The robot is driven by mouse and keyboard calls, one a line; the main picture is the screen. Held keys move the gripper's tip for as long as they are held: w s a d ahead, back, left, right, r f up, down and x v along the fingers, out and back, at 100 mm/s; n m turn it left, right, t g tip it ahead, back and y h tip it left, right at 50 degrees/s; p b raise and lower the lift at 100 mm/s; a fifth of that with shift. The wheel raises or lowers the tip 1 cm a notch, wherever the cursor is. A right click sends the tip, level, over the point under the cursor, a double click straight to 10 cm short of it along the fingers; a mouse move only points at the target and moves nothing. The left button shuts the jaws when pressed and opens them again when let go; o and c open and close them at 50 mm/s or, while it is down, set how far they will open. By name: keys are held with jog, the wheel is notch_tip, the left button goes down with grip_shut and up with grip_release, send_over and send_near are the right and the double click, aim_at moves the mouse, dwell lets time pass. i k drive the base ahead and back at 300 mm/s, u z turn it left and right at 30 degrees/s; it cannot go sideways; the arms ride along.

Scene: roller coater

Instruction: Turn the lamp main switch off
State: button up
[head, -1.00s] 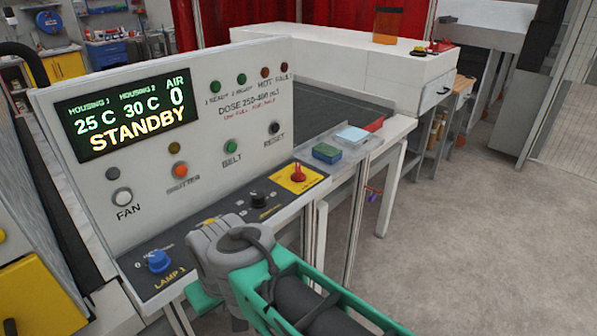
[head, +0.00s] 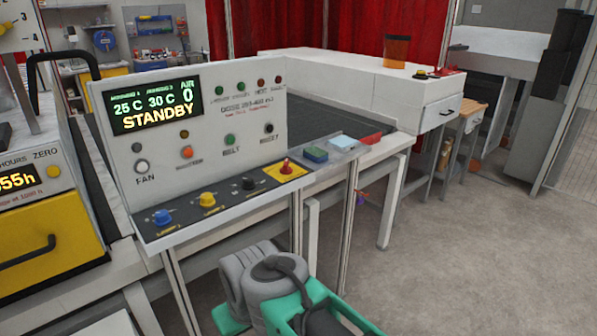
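The control panel (head: 205,195) stands left of centre, with a sloped dark strip of switches along its lower front. A red rotary knob on a yellow plate (head: 300,169) is at the right end of the strip; it looks like the main switch, but its lettering is too small to read. Beside it are a black knob (head: 249,183), a yellow knob (head: 207,199) and a blue lamp knob (head: 162,217). The display (head: 155,106) reads STANDBY, 25 C, 30 C and air 0. My grey and teal arm is in front, below the strip; no gripper fingers show.
A dark conveyor belt (head: 335,118) runs behind the panel to a long white housing (head: 365,82). Small blue-green (head: 315,154) and pale blue (head: 344,141) blocks lie right of the panel. A yellow-fronted unit (head: 50,240) stands at left. The floor at right is clear.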

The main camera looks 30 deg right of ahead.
aim_at(285, 170)
jog(key=k, duration=0.8)
jog(key=z, duration=0.7)
jog(key=i, duration=0.9)
jog(key=u, duration=0.3)
jog(key=i, duration=0.7)
jog(key=u, duration=0.5)
jog(key=i, duration=0.5)
jog(key=u, duration=0.05)
